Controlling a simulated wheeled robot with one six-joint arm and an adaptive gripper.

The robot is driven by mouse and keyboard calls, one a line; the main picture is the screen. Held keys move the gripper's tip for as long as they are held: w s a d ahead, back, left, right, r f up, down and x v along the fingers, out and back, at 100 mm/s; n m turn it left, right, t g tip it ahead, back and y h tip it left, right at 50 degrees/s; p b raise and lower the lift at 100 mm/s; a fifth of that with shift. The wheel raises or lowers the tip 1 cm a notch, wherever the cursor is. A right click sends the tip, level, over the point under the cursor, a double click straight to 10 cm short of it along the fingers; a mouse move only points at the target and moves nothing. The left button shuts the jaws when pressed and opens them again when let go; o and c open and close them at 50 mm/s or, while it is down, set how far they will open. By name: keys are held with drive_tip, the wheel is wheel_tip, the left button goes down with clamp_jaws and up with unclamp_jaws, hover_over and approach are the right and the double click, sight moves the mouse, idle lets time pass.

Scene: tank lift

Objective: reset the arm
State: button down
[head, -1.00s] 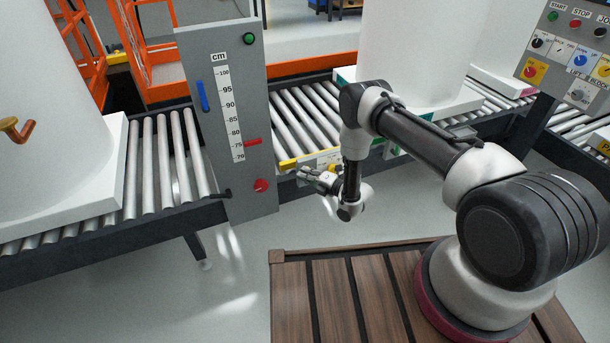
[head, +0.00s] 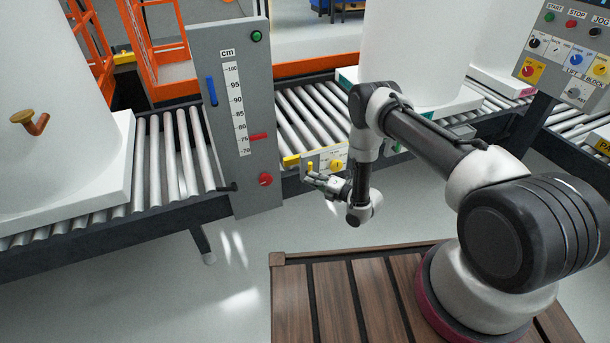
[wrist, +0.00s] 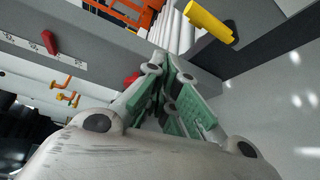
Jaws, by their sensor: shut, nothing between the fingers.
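My gripper (head: 318,180) is shut and empty in the head view, in front of the roller conveyor's near side rail. It points left, toward the grey cm scale panel (head: 239,190), and looks close to a small plate with yellow knobs (head: 325,162). I cannot tell whether it touches anything. In the wrist view, the closed green-padded fingers (wrist: 174,95) fill the middle. A yellow cylindrical handle (wrist: 208,20) shows beyond them at the upper right.
The scale panel carries a blue marker (head: 211,91), a red pointer (head: 259,137) and a red knob (head: 265,179). White tanks stand on the rollers (head: 172,155) left and right. A control panel (head: 572,50) is at upper right.

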drive_tip(key=s+d+f+m+g+h, duration=0.5)
drive_tip(key=s+d+f+m, duration=0.25)
drive_tip(key=s+f, duration=0.4)
drive_tip(key=s+d+r+m+g+h, duration=0.1)
drive_tip(key=d+r+m+g+h, duration=0.25)
drive_tip(key=d+m, duration=0.35)
drive_tip(key=s+d+r+m+g+h, duration=0.2)
drive_tip(key=s+d+r+m, duration=0.15)
drive_tip(key=r, duration=0.65)
drive_tip(key=s+d+r+m+g+h, duration=0.1)
drive_tip(key=s+d+r+m, duration=0.2)
drive_tip(key=r, duration=0.8)
drive_tip(key=s+d+r+m+g+h, duration=0.1)
drive_tip(key=d+r+m+g+h, duration=0.2)
drive_tip(key=r, duration=0.7)
drive_tip(key=s+r+m+t, duration=0.2)
drive_tip(key=s+r, duration=0.4)
drive_tip(key=r, duration=0.4)
drive_tip(key=s+d+r+m+t+y, duration=0.1)
drive_tip(key=s+r+m+t, duration=0.1)
drive_tip(key=s+r, duration=0.5)
drive_tip(key=s+d+r+m+t+y, duration=0.1)
drive_tip(key=s+r+t, duration=0.2)
drive_tip(key=r, duration=1.2)
drive_tip(key=s, duration=0.3)
drive_tip(key=shift+s+m, duration=0.3)
drive_tip(key=shift+m, duration=0.1)
